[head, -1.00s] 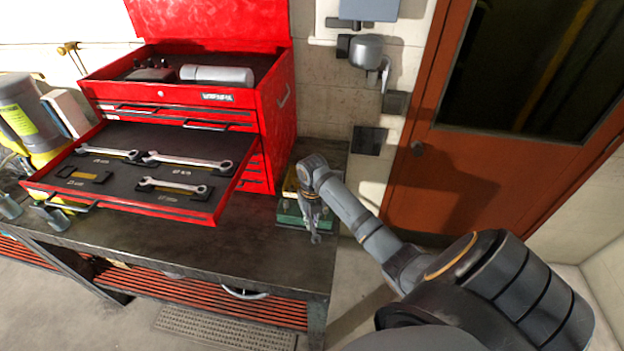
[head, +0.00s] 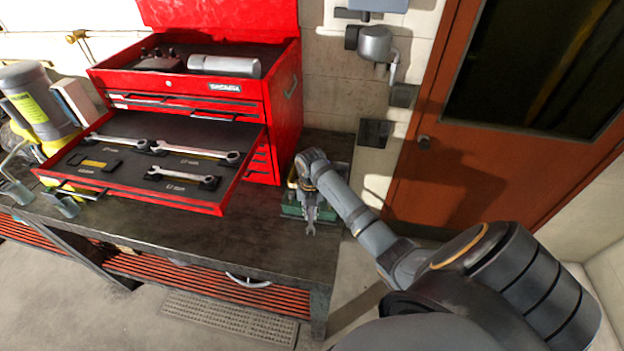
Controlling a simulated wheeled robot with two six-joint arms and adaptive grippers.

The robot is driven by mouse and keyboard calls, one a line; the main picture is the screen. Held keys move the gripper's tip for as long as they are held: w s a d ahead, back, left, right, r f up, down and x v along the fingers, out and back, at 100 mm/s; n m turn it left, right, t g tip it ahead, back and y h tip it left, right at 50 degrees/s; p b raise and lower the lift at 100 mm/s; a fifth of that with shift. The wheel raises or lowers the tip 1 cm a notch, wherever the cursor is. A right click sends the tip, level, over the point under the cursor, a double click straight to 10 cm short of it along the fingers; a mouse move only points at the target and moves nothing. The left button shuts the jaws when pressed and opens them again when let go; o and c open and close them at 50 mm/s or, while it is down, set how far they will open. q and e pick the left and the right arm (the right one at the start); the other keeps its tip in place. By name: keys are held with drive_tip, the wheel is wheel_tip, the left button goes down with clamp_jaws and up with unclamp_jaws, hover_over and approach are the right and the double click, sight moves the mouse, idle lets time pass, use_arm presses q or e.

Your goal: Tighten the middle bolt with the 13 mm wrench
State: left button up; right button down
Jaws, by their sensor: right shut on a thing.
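My right gripper (head: 309,201) is shut on a silver wrench, whose open-ended head (head: 310,229) points toward the bench's front edge. The gripper points down over a green motor base (head: 291,209) at the bench's right end. The gripper and wrist hide most of the motor, so the middle bolt and the wrench's far end cannot be made out. The held wrench's size cannot be read. Three other wrenches lie in the open drawer: one at the back left (head: 117,141), a long one (head: 195,151) and a shorter one in front (head: 182,177).
The red tool chest (head: 285,110) stands behind on the dark workbench (head: 250,230), its drawer (head: 140,195) pulled out leftward of the motor. A grey cylinder (head: 225,66) lies on top. Bare bench lies in front of the chest. A brown door (head: 440,165) is at the right.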

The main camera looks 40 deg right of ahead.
drive_tip(key=shift+w+a+m, duration=0.6)
drive_tip(key=shift+a+m, duration=0.05)
drive_tip(key=shift+m, duration=0.45)
drive_tip(key=shift+w+a+m, duration=0.55)
drive_tip(key=shift+w+m, duration=0.15)
drive_tip(key=shift+m, duration=0.5)
drive_tip(key=shift+w+a+m, duration=0.2)
drive_tip(key=shift+w+m, duration=0.25)
drive_tip(key=shift+m, duration=0.15)
drive_tip(key=shift+w+a+m, duration=0.15)
drive_tip(key=shift+w+m, duration=0.25)
drive_tip(key=shift+m, duration=0.2)
